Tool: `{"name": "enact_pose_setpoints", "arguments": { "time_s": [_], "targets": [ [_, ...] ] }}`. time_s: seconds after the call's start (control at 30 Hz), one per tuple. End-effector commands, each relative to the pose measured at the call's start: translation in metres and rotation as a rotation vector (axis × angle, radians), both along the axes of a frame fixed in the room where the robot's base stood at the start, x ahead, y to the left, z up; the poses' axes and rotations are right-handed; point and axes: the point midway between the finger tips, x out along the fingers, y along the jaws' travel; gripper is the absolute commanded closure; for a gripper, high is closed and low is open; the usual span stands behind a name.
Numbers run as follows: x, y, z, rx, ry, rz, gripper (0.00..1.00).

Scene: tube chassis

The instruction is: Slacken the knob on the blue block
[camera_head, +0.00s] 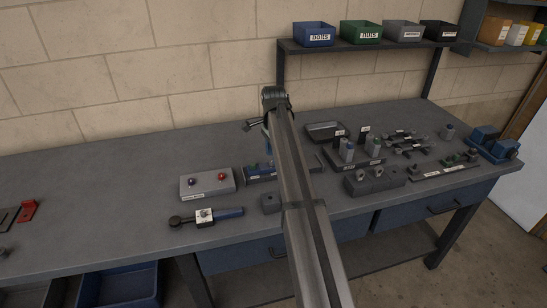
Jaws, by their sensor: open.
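My arm reaches up from the bottom of the view over the bench. My gripper (252,126) is at its far end, above the back of the bench, small and partly hidden by the arm. It is open, with nothing seen in it. Blue blocks (485,134) with dark rounded parts stand at the bench's right end, far from my gripper. A low blue and grey piece with a label (259,173) lies partly behind my arm. I cannot tell which blue piece carries the knob, or how tight it is.
Grey blocks (375,181) and several small fixtures crowd the right. Labelled bins (314,35) stand on the shelf. The bench's left-middle (100,200) is clear.

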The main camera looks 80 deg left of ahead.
Motion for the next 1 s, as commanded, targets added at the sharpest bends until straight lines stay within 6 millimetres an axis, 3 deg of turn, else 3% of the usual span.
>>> {"name": "enact_pose_setpoints", "arguments": {
  "time_s": [0.2, 0.57, 1.0],
  "targets": [
    [0.0, 0.0, -0.016, 0.0, 0.0, 0.0, 0.49],
    [0.0, 0.0, -0.019, 0.001, 0.0, 0.0, 0.5],
    [0.0, 0.0, -0.018, 0.001, 0.0, 0.0, 0.92]
  ]
}}
